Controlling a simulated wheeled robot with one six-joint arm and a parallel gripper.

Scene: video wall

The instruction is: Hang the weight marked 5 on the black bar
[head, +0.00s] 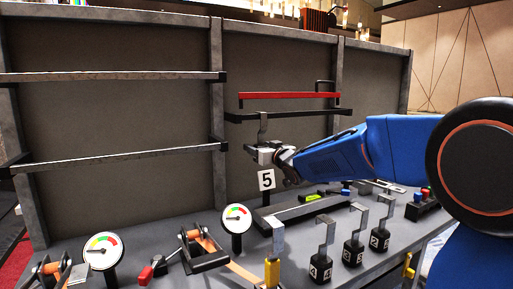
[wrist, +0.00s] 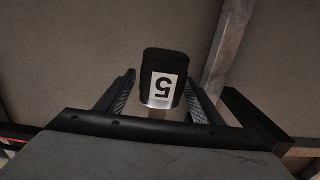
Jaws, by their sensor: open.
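The weight marked 5 (head: 266,182) is a dark block with a white label and a pale hook strip. It is off the table, and the top of its hook meets the black bar (head: 290,115) in the head view. The hook's exact seat on the bar is too small to tell. In the wrist view the weight (wrist: 164,72) shows upside down between the spread fingers of my gripper (wrist: 162,82), with gaps on both sides. My gripper is open.
A red bar (head: 290,97) runs just above the black bar. Several other hooked weights (head: 353,252) stand on the grey table (head: 300,235). Dial gauges (head: 103,251), a lever with a red grip (head: 146,276) and a button box (head: 422,208) are also there. Upright posts (head: 217,110) frame the wall panels.

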